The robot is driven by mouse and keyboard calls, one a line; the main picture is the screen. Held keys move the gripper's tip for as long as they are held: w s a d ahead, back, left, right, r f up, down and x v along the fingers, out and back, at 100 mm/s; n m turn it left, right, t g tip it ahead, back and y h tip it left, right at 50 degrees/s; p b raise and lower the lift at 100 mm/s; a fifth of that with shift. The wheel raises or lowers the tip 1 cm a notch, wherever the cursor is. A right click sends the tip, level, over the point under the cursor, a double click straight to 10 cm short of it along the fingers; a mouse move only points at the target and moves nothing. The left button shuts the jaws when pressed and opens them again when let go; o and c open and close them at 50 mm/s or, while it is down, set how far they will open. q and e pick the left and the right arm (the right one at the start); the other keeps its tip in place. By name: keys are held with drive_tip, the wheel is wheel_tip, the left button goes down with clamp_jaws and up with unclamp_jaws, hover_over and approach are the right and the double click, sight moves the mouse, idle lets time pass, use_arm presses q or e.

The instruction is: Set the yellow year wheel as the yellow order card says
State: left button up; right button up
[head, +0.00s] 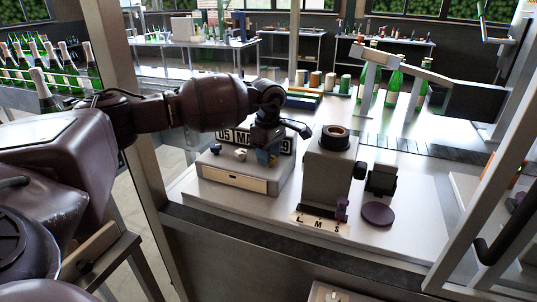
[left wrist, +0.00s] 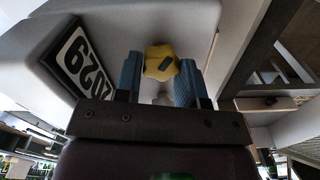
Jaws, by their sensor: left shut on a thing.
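The yellow year wheel (left wrist: 160,62) is a lobed knob with a dark mark, between the two blue fingers of my left gripper (left wrist: 160,82) in the left wrist view. The gripper is shut on it. In the head view my left gripper (head: 267,156) is at the right end of the date box front (head: 232,180), hiding most of the wheel. The year window (left wrist: 80,62) appears upside down in the left wrist view and seems to read 2029. In the head view the month and year are partly hidden behind the gripper. I cannot make out the yellow order card. My right gripper is not in view.
A blue knob (head: 215,148) and a white knob (head: 240,154) are left of my gripper on the box. A grey machine (head: 328,175) with an L, M, S plate (head: 318,225) stands close on the right. Green bottles (head: 393,85) stand behind. A post (head: 140,100) is on the left.

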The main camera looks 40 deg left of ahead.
use_arm(q)
drive_tip(key=o, duration=0.9)
drive_tip(key=shift+r, duration=0.2)
wheel_tip(320, 180, up, 10)
drive_tip(key=shift+r, duration=0.25)
